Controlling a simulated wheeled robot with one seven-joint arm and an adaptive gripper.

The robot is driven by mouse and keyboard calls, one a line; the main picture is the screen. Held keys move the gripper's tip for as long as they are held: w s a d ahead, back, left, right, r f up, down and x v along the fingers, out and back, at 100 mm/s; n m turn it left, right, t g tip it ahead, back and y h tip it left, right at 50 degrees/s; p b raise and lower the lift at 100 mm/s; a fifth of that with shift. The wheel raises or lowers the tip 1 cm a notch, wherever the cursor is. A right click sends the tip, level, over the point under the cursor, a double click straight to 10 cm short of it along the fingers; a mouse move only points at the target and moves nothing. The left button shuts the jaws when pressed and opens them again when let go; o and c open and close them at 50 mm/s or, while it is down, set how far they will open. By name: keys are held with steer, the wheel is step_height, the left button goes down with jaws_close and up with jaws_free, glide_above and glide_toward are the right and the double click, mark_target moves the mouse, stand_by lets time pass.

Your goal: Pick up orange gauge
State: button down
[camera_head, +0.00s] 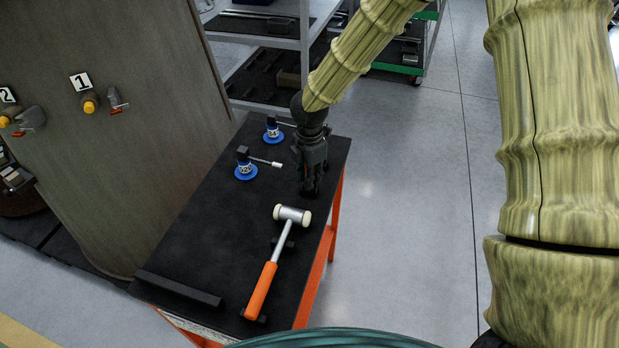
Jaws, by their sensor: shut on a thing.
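My gripper (309,188) points down at the right side of the black table top, just beyond the hammer head. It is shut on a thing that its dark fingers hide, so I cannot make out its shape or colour. No orange gauge shows clearly in the view. Two gauges with blue round bases stand to the left of my gripper: a nearer one (246,170) with a rod pointing right, and a farther one (272,134), close to the gripper's wrist.
A hammer (272,264) with a pale head and orange handle lies in front of my gripper on the black-topped table (205,235). A dark bar (180,289) lies at the near left edge. A brown panel (140,140) stands left; shelves (265,35) stand behind. Floor is clear at right.

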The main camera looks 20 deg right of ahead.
step_height(320, 180, up, 9)
steer(key=shift+r+b, duration=0.2)
steer(key=shift+b, duration=0.7)
